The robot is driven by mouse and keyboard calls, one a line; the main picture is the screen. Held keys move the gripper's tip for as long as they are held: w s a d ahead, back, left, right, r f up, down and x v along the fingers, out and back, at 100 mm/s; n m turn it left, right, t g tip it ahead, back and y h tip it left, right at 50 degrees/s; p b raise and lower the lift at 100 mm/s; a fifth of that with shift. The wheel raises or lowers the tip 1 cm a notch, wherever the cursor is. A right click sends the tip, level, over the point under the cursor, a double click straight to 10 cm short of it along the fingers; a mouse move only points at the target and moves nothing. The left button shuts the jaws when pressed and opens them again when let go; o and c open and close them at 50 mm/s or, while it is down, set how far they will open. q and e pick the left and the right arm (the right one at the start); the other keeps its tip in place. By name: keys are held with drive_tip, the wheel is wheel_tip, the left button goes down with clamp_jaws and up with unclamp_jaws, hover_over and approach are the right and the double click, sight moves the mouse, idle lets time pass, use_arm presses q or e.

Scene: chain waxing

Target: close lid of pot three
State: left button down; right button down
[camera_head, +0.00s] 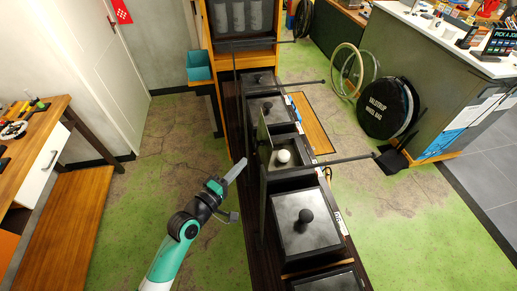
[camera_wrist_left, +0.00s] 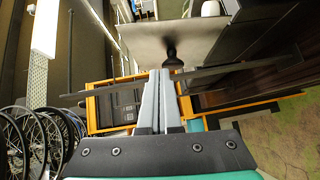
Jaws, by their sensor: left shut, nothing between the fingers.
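Several dark pots stand in a row in the head view. One pot in the middle (camera_head: 292,172) is open, with a pale round thing (camera_head: 283,156) inside; I cannot read its number. Its lid (camera_head: 264,137) stands upright at the pot's left side. The lid also shows in the left wrist view as a grey panel (camera_wrist_left: 150,42) with a black knob. My left gripper (camera_head: 240,166) is shut and empty, left of the open pot and apart from the lid in the head view. Its fingers (camera_wrist_left: 160,78) point toward the lid. My right gripper is not in view.
A nearer pot (camera_head: 305,225) has its lid shut, with a black knob on top. Thin dark rods (camera_head: 340,160) reach out to the right over the row. A teal bin (camera_head: 199,65) sits at the back left. The green floor left of the row is clear.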

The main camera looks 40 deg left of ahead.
sight(264, 140)
use_arm(q)
drive_tip(key=w, duration=0.3)
drive_tip(key=w+a, duration=0.1)
drive_tip(key=w, duration=0.5)
drive_tip(key=shift+a+f+b, duration=0.3)
drive_tip(key=shift+b, duration=0.1)
